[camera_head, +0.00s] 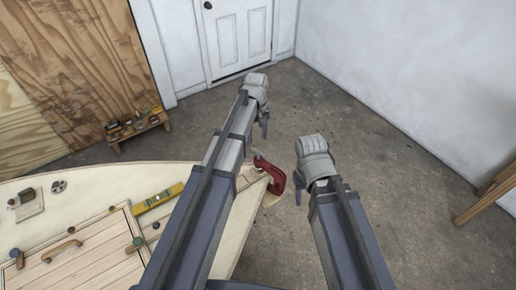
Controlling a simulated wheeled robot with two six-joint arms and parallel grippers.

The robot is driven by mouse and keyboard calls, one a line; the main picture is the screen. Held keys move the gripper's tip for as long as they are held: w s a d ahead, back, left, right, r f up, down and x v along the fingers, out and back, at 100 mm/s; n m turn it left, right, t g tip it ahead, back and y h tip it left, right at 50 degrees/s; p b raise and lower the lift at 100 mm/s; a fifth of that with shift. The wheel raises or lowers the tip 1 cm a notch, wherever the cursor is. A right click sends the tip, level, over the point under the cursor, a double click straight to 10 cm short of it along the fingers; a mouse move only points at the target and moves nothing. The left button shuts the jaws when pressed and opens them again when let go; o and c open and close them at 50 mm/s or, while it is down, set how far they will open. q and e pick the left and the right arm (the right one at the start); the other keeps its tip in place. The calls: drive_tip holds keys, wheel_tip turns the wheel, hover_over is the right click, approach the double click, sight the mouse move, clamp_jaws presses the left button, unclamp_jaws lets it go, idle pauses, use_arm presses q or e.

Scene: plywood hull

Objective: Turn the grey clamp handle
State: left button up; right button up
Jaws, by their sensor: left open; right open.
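A red clamp (277,179) grips the corner edge of the pale plywood hull (236,238), just right of my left arm. My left gripper (265,128) is open, beyond the clamp and over the floor in this view. My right gripper (298,195) is open, a little to the right of the clamp and apart from it in the picture. Both grippers appear empty, and their fingers show only as small dark tips.
A yellow spirit level (157,198) lies on the hull near a plank hatch (95,256) with wooden handles. A low wooden bench (138,130) with small items stands at the left. A wooden piece (487,196) stands at the right edge. The grey floor (400,200) between is clear.

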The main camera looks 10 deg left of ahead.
sight(258, 151)
use_arm(q)
drive_tip(key=n, duration=0.2)
drive_tip(key=shift+d+n, duration=0.2)
drive_tip(key=shift+n, duration=0.2)
wheel_tip(258, 151, down, 8)
drive_tip(key=b, duration=0.8)
drive_tip(key=shift+r, duration=0.1)
clamp_jaws()
